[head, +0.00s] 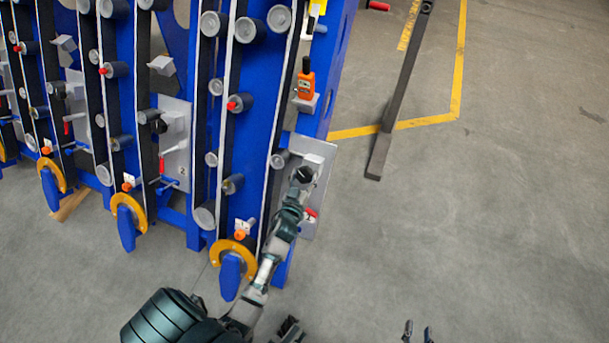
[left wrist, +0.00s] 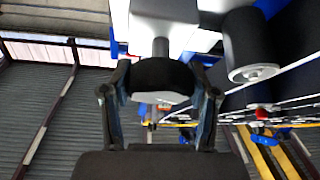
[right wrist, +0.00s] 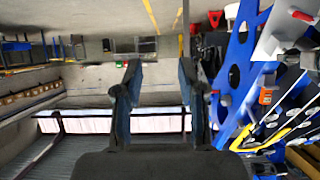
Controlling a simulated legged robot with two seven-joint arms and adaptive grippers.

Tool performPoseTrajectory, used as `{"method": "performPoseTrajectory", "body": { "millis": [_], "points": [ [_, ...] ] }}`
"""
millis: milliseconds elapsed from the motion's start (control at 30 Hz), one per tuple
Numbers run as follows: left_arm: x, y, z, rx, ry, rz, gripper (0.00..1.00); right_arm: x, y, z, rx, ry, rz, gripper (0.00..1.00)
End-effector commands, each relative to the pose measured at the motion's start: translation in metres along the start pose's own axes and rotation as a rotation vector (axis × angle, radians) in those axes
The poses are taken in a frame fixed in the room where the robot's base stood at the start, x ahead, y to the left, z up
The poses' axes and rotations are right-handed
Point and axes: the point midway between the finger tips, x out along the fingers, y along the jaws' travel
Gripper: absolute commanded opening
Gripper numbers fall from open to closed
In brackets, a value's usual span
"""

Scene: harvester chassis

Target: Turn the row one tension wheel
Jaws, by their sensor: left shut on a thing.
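The tension wheel (head: 303,174) is a small black knob on a light grey plate (head: 318,152) on the near right row of the blue chassis. In the left wrist view the wheel (left wrist: 160,78) sits between the two fingers, on a grey shaft. My left gripper (head: 299,184) is shut on this wheel, and the arm hides part of the plate's lower left. In the left wrist view my left gripper (left wrist: 160,92) has a finger on each side of the wheel. My right gripper (head: 418,331) is at the bottom edge, apart from the chassis. It is open and empty in the right wrist view (right wrist: 158,85).
An orange handheld device (head: 305,82) sits on the chassis above the wheel. A red-topped part (head: 311,212) is close below it. Grey rollers (head: 279,159) and orange-rimmed blue discs (head: 231,272) line the rows.

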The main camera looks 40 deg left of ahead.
Motion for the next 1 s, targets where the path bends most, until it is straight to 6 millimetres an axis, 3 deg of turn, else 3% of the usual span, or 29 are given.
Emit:
{"method": "performPoseTrajectory", "body": {
  "millis": [333,567,767,1000],
  "points": [
    [0.001,-0.002,-0.004,0.028,0.005,0.012,0.25,-0.003,0.001,0.005,-0.001,-0.043,0.002,0.40],
    [0.001,-0.002,-0.006,0.103,0.006,0.056,0.25,-0.019,0.006,0.031,-0.004,-0.212,0.016,0.40],
    [0.002,-0.002,-0.009,0.239,0.007,0.136,0.25,-0.054,0.014,0.071,-0.002,-0.500,0.037,0.40],
    [0.002,-0.002,-0.008,0.405,0.006,0.232,0.25,-0.117,0.022,0.112,0.009,-0.859,0.063,0.40]
  ]
}}
